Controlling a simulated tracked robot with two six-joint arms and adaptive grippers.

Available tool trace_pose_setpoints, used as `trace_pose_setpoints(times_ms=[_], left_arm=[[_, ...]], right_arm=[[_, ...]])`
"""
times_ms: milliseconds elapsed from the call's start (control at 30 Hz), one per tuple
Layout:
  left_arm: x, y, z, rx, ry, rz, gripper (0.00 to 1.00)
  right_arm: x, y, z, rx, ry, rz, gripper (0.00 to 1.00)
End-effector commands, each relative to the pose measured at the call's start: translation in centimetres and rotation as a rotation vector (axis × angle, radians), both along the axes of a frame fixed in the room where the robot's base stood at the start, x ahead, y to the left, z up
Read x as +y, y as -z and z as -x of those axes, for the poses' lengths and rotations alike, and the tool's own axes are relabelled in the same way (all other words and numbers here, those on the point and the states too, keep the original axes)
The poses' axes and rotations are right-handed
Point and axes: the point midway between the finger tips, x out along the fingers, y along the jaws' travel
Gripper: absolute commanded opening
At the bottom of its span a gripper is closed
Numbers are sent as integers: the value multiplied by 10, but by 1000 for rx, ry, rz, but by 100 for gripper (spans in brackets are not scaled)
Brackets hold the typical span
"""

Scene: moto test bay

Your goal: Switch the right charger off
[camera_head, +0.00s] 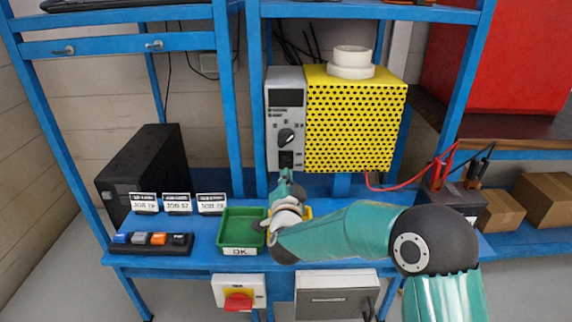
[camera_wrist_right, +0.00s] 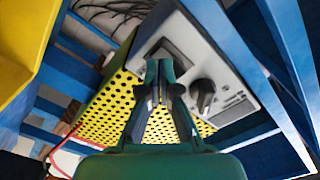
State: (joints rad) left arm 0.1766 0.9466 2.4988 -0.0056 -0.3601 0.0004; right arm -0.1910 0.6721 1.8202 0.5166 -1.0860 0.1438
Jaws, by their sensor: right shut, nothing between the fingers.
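The charger is a yellow perforated box (camera_head: 355,125) with a grey front panel (camera_head: 274,124). The panel has a dark display (camera_head: 287,97), a black knob (camera_head: 286,137) and a dark switch (camera_head: 286,160) low down. My right gripper (camera_head: 286,176) is shut and empty, its tips just below the switch. In the right wrist view the closed fingers (camera_wrist_right: 160,72) point up at the panel, close to the dark switch (camera_wrist_right: 168,49), with the knob (camera_wrist_right: 203,95) to their right. I cannot tell whether the tips touch the panel, or the switch's position. My left gripper is not in view.
A green tray (camera_head: 229,213) stands left of my right gripper on the blue bench. A red-and-yellow switch (camera_head: 239,299) is on the bench front. White tape rolls (camera_head: 351,60) rest on the charger. A battery (camera_head: 453,196) with red cables stands at right.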

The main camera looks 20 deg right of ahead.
Motion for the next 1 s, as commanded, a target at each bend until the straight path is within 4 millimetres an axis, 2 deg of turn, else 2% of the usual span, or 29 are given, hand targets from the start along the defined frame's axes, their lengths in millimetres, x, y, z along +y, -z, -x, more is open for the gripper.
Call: trace_pose_setpoints(times_ms=[700, 1000], left_arm=[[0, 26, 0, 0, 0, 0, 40], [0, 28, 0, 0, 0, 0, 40]], right_arm=[[16, 1, 56, -2, -1, 0, 0], [19, 0, 66, 0, 0, 0, 0]])
